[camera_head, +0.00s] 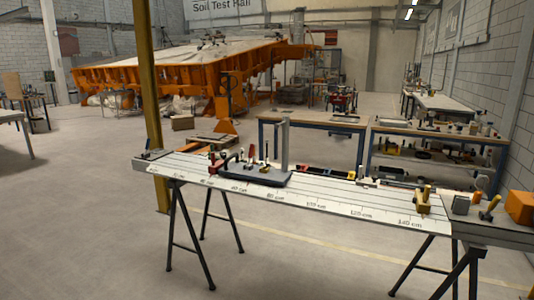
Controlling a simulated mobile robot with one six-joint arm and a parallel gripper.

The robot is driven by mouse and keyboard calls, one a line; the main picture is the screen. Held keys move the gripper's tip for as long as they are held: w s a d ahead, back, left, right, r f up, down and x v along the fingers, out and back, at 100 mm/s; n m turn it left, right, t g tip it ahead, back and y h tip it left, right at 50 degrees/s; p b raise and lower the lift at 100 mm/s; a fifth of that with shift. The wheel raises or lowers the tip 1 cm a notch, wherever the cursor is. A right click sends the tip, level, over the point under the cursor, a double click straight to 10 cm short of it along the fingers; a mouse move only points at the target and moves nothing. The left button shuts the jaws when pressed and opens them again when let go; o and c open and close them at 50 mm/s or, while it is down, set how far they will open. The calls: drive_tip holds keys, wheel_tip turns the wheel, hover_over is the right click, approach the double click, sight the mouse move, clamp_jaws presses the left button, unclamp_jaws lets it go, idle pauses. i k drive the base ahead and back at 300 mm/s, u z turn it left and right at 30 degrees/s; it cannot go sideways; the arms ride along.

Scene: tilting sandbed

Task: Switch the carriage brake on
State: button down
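A dark grey carriage (255,175) sits on the long pale bench (320,197), left of its middle. A grey upright post (284,147) rises at the carriage's right end. Several small upright levers or knobs, some dark and some red, stand on the carriage. Which of them is the brake, and how it is set, is too small to tell. A red part (215,164) shows at the carriage's left end. My gripper is not in view.
The bench stands on black trestles and carries centimetre marks. An orange sandbed (185,80) fills the back left. The floor in front is clear.

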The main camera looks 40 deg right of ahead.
sight(251, 155)
drive_tip(key=u, duration=0.05)
drive_tip(key=i, duration=1)
drive_tip(key=z, duration=0.05)
